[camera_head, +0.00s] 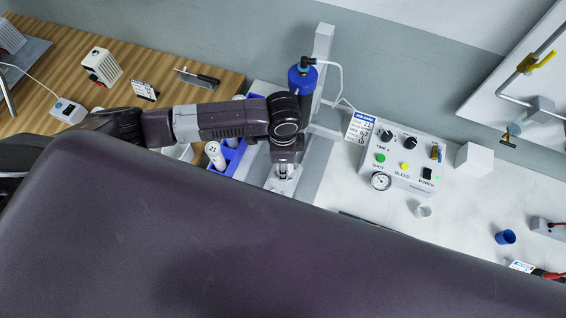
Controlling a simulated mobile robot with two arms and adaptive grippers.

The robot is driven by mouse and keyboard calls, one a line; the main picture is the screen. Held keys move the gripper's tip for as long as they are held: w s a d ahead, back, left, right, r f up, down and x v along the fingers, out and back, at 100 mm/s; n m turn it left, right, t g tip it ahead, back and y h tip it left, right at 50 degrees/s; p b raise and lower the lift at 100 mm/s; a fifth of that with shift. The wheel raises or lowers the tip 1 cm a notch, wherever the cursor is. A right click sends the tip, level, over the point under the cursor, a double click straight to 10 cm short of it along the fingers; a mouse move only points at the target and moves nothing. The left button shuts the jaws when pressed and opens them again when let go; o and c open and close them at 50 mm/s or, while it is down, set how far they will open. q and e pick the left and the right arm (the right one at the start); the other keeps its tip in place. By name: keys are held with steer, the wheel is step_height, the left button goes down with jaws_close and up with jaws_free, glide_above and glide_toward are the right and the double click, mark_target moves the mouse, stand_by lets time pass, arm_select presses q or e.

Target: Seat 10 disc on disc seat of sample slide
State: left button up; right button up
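My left gripper (284,172) points down over a pale grey rail or platform beside the upright post. Its fingers are small and partly hidden, so I cannot tell whether they are open or hold anything. I cannot make out the disc, the sample slide or its disc seat; the gripper and a large dark link of mine in the foreground cover much of that area. My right gripper is not in view.
A blue rack (231,156) holds white bottles, one marked 21 (215,155).

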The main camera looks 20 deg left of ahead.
arm_select(q)
steer(key=shift+f, duration=0.3)
steer(key=shift+f, duration=0.15)
steer(key=o, duration=1.3)
step_height(320, 180, up, 8)
steer(key=shift+f, duration=0.25)
